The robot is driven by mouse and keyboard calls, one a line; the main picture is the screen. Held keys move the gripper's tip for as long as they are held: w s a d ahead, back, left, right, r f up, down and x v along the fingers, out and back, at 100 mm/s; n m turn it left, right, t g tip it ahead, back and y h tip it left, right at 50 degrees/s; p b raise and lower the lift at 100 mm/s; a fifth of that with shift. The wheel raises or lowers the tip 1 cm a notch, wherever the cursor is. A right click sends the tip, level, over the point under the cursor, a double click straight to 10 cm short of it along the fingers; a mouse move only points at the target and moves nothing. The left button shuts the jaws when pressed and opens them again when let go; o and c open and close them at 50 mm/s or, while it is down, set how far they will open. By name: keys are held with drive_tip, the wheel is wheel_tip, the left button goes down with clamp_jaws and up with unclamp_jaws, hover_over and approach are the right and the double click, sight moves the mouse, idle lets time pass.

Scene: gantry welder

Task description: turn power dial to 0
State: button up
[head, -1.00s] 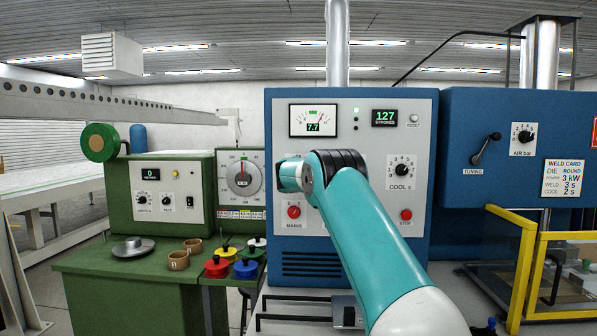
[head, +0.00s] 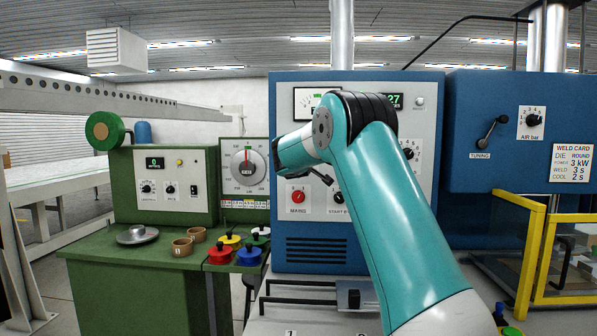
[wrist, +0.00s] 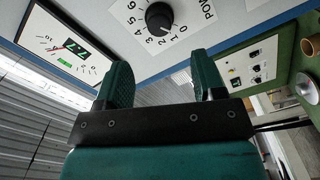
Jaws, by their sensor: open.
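The power dial (wrist: 159,16) is a round black knob on a white plate with numbers, on the blue-edged welder panel. It shows at the top of the wrist view, with part of the label "POW" to its right.
An analog meter (wrist: 66,45) is left of the dial in the wrist view.

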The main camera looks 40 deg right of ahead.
drive_tip(key=b+v, duration=0.2)
drive_tip(key=v, duration=0.6)
drive_tip(key=shift+s+a, duration=0.1)
